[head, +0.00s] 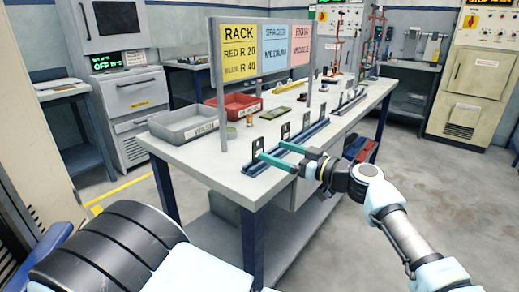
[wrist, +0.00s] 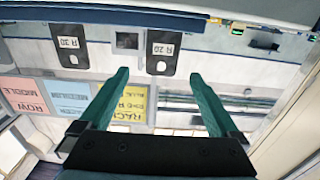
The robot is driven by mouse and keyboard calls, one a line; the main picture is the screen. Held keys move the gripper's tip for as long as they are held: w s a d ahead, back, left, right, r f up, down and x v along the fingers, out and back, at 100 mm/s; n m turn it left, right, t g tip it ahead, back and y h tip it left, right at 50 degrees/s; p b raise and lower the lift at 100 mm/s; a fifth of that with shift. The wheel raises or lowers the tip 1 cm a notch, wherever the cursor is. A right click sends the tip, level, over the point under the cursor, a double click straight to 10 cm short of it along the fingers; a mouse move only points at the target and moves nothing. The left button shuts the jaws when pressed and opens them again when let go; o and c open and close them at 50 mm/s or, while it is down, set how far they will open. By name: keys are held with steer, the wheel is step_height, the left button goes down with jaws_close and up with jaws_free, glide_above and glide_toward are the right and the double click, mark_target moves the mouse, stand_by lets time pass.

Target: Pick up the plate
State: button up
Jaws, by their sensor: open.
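Dark plates with pale labels stand in a row along the blue rail at the near edge of the bench. In the wrist view one plate (wrist: 162,52) bears a label that seems to read R 20. Another labelled plate (wrist: 69,45) is to its left, its number hard to read. In the head view a plate (head: 258,146) stands near the teal fingertips. My gripper (head: 270,149) is open and empty at the rail. In the wrist view its fingertips (wrist: 159,75) are spread either side of the R 20 plate's column, with no visible contact.
A grey tray (head: 178,126) and a red tray (head: 233,111) sit on the bench's left end. A sign board (head: 262,51) stands behind the plates on grey posts. More plates (head: 285,131) line the rail. A second rail (head: 347,103) lies farther right.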

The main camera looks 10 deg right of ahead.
steer(key=shift+x, duration=0.8)
steer(key=p+x, duration=0.3)
steer(key=x, duration=0.1)
steer(key=shift+a+r, duration=0.15)
steer(key=shift+a, duration=0.05)
steer(key=shift+w+a, duration=0.3)
steer(key=shift+c, duration=0.4)
jaws_close()
